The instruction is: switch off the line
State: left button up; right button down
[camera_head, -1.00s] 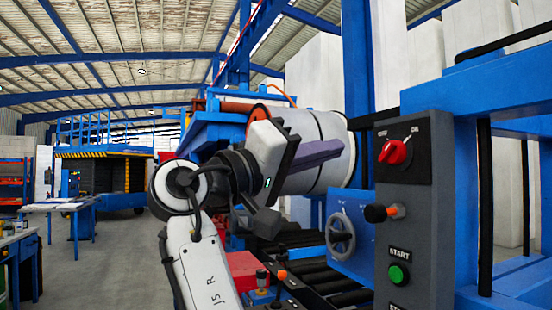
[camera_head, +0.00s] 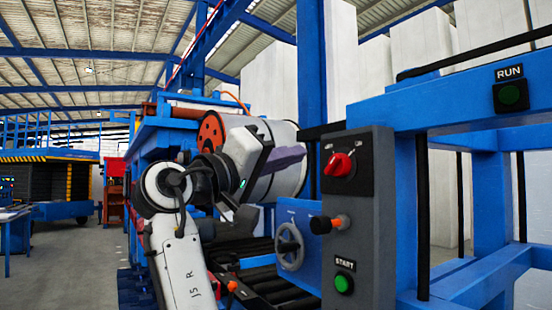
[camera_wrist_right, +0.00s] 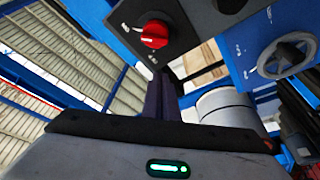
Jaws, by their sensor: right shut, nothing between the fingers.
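A grey control box (camera_head: 370,215) stands right of centre in the head view. Its black plate carries a red rotary knob (camera_head: 339,164), which also shows near the top of the wrist view (camera_wrist_right: 155,34). A green RUN button (camera_head: 510,96) is on the blue frame at the upper right. My right gripper (camera_head: 300,153) is shut and empty, left of the red knob and apart from it in the picture. Its dark fingers (camera_wrist_right: 160,95) point towards the box. My left gripper is out of view.
A handwheel (camera_head: 290,246) on a blue housing is left of the box, also at the right in the wrist view (camera_wrist_right: 287,55). A large white roll (camera_head: 285,180) is behind my right gripper. Blue beams (camera_head: 450,105) extend to the right of the box.

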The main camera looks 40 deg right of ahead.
aim_at(337, 165)
jog(key=x, duration=0.4)
jog(key=shift+s+a+f, duration=0.25)
jog(key=shift+s+f, duration=0.5)
jog(key=shift+s+a+f, duration=0.2)
jog(key=shift+s+f, duration=0.5)
jog(key=shift+f, duration=0.05)
